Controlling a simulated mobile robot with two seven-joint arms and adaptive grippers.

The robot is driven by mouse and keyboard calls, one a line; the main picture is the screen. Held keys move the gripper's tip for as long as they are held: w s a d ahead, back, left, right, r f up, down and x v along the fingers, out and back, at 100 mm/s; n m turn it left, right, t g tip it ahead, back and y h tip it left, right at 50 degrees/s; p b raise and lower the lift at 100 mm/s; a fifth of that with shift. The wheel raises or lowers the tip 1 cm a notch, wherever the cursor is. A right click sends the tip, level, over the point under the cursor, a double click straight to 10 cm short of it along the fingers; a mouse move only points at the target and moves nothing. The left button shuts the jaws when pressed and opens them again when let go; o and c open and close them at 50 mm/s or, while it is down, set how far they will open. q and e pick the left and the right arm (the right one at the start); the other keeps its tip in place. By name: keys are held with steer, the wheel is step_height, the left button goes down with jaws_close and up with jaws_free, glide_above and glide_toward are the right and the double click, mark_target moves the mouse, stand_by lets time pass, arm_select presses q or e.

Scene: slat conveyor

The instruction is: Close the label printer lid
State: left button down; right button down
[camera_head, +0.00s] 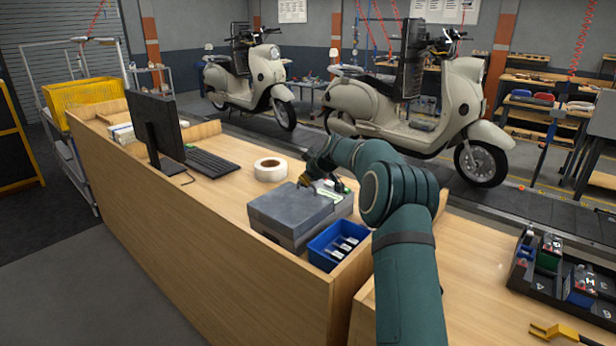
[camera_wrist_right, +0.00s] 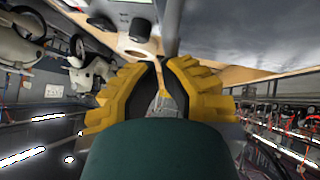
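The label printer (camera_head: 290,212) is a grey box on the wooden bench. Its broad grey top looks flat in the head view, with a white and green part at its far right side. I cannot tell how far down the lid is. My right arm reaches over the bench from the right, and its gripper (camera_head: 308,182) is at the printer's far edge, partly hidden by the wrist. In the right wrist view, the yellow fingers (camera_wrist_right: 163,66) have their tips close together with nothing clearly held. A grey surface (camera_wrist_right: 235,35), likely the printer, is close by. My left gripper is not in view.
A blue bin (camera_head: 340,245) with small white items stands right beside the printer. A white tape roll (camera_head: 271,169), a keyboard (camera_head: 208,162) and a monitor (camera_head: 156,130) are to the left. A black tray (camera_head: 550,290) lies on the right bench. Scooters stand behind.

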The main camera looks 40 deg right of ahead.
steer(key=r+p, duration=0.1)
steer(key=r, duration=0.1)
steer(key=a+r+p, duration=0.1)
steer(key=r, duration=0.1)
steer(key=shift+r, duration=0.15)
steer(key=v, duration=0.9)
steer(key=shift+s+d+r+b, duration=0.25)
steer(key=shift+s+d+b, duration=0.05)
steer(key=shift+d+b, duration=0.1)
steer(key=shift+r, duration=0.1)
